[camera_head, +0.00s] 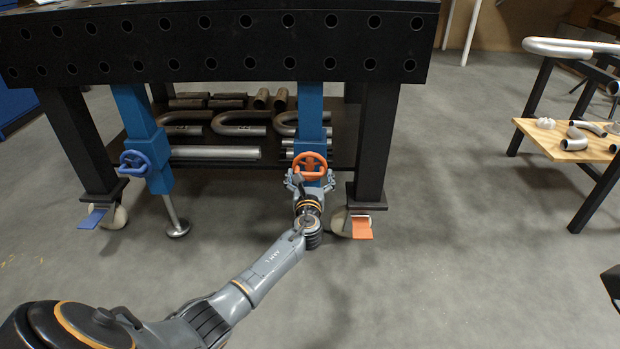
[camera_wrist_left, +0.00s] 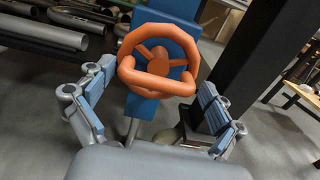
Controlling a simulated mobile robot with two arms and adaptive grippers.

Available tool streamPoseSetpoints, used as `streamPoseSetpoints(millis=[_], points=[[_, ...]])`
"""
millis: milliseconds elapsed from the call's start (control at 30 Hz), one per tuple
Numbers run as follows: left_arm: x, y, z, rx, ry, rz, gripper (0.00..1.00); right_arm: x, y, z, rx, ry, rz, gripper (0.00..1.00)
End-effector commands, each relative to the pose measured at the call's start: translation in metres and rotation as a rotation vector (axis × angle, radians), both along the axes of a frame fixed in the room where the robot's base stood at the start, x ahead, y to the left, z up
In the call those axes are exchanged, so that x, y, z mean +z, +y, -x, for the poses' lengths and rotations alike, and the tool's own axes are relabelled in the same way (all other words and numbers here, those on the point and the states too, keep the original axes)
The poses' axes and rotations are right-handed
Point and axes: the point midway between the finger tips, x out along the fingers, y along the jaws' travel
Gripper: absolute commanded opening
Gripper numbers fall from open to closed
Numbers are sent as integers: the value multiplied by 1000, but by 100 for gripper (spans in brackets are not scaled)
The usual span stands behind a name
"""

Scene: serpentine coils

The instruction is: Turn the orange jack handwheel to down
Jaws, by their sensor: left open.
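The orange jack handwheel (camera_head: 309,166) is on the right blue jack leg (camera_head: 311,108) under the black table. In the left wrist view the orange handwheel (camera_wrist_left: 157,62) stands upright and large, just beyond my fingers, with its crank grip towards me. My left gripper (camera_head: 309,178) is open, its fingers on either side of the handwheel. In the left wrist view the fingers of my left gripper (camera_wrist_left: 155,105) stand wide apart, and I see no contact with the wheel. The jack's foot is mostly hidden behind my arm. My right gripper is not in view.
A blue handwheel (camera_head: 136,163) sits on the left jack leg. The black perforated table (camera_head: 220,45) overhangs a shelf of pipes (camera_head: 215,153). A caster with an orange pedal (camera_head: 362,228) stands close right of my gripper. Open floor (camera_head: 470,270) lies to the right.

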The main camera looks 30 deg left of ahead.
Motion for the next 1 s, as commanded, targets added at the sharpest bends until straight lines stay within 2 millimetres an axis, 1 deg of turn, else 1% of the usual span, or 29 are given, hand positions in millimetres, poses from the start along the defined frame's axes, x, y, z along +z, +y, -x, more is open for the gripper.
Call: streamPoseSetpoints(millis=[167,200,267,300,400,733,1000], points=[[0,0,0,0,0,0,93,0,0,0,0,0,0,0],[0,0,0,0,0,0,89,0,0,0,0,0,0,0],[0,0,0,0,0,0,77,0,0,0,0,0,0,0],[0,0,0,1,0,0,69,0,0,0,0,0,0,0],[0,0,0,0,0,0,51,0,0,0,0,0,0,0],[0,-1,0,-3,-19,31,51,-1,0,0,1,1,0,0],[0,-1,-1,-4,-102,166,51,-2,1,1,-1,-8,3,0]])
